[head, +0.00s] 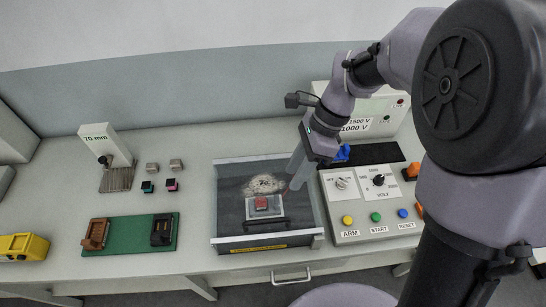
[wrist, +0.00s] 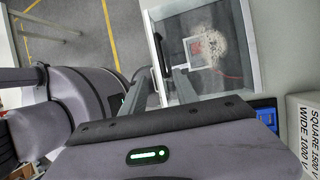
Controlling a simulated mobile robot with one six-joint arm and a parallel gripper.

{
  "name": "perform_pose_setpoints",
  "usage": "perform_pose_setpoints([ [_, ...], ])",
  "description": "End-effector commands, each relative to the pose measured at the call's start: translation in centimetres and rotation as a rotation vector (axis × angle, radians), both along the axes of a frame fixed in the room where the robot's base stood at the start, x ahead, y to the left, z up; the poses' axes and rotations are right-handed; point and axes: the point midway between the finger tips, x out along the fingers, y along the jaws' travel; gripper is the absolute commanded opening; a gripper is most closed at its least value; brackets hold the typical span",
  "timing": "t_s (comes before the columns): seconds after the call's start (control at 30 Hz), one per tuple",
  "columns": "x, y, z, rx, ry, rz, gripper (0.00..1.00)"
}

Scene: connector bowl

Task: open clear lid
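The clear lid (head: 228,190) lies flat over a shallow box in the middle of the bench and looks closed. A dark bar handle (head: 264,224) runs along its front part; the handle also shows in the wrist view (wrist: 159,54). Through the lid I see a grey block with a red top (head: 262,204) and a pale speckled patch. My gripper (head: 294,183) hangs over the right side of the box, behind and right of the handle. In the wrist view its two fingers (wrist: 163,78) look apart with nothing between them. Contact with the lid cannot be told.
Right of the box stands a control panel (head: 347,210) with knobs and coloured buttons. A tester (head: 376,108) with voltage labels stands behind. Left are a green board (head: 127,238) with connectors, small blocks (head: 152,168) and a gauge stand (head: 104,150).

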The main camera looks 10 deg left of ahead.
Motion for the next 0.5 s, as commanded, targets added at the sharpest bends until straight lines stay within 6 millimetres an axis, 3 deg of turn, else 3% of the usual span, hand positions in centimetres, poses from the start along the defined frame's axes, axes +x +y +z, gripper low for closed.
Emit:
perform_pose_setpoints([
  [0.3, -2.5, 2.8, -8.7, -0.002, 0.003, 0.004, 0.36],
  [0.5, -3.9, 4.5, -13.3, -0.002, -0.001, 0.005, 0.36],
])
